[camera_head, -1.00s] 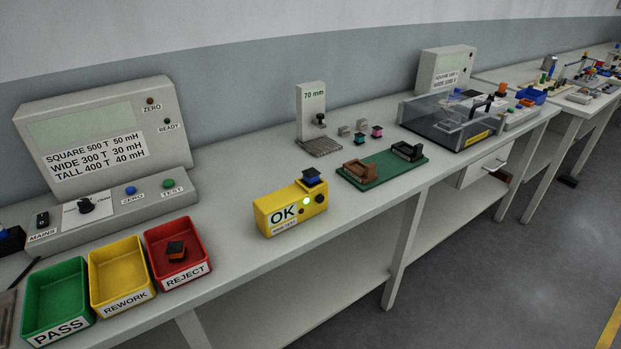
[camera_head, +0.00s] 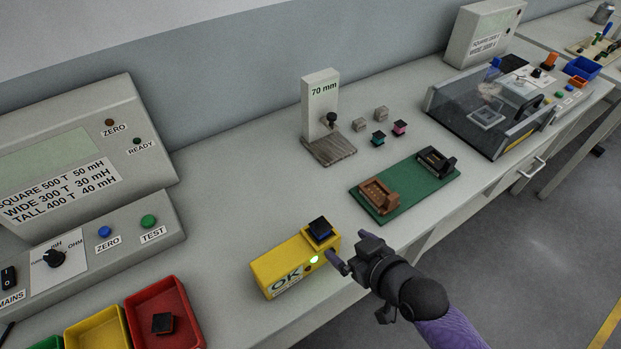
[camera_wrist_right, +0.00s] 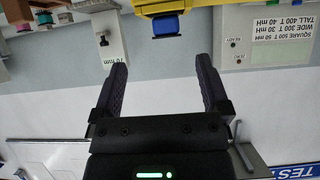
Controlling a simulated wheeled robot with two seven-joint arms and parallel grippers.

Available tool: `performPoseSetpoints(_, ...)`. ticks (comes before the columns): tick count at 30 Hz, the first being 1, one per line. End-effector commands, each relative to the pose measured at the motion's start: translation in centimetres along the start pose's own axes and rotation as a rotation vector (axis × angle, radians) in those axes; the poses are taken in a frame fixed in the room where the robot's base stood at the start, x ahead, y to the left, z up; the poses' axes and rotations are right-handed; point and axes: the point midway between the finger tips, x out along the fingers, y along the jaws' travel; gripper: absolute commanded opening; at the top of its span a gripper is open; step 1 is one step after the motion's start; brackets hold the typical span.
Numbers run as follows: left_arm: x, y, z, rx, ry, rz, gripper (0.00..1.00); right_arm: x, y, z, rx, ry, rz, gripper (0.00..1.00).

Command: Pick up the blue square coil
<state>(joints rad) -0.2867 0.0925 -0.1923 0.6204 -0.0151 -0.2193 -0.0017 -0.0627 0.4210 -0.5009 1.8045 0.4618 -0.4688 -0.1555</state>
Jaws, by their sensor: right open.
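The blue square coil (camera_head: 319,230), with a black top and blue winding, sits on top of the yellow OK box (camera_head: 282,270). In the right wrist view the coil (camera_wrist_right: 166,26) shows upside down beneath the yellow box, centred ahead of the fingers. My right gripper (camera_head: 350,250) is just right of the yellow box, close to the coil but apart from it. In the wrist view its two fingers (camera_wrist_right: 160,66) are spread with nothing between them. My left gripper is not in view.
A 70 mm gauge stand (camera_head: 321,110) and small coils stand behind. A green board (camera_head: 410,186) with brown and black holders lies to the right. The red tray (camera_head: 163,312) holds a dark coil at front left. The tester (camera_head: 90,160) stands at left.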

Motion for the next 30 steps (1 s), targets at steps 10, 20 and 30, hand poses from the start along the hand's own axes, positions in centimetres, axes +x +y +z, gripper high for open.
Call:
performPoseSetpoints(10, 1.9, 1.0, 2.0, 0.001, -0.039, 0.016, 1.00, 5.7, -0.3, -0.7, -0.004, 0.014, -0.009, 0.96)
performPoseSetpoints(20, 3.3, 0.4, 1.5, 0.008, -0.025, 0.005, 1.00, 9.8, -0.5, -1.1, -0.006, 0.012, -0.009, 0.96)
performPoseSetpoints(30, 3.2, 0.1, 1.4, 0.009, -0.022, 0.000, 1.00, 9.7, -0.4, -1.1, -0.006, 0.012, -0.008, 0.52)
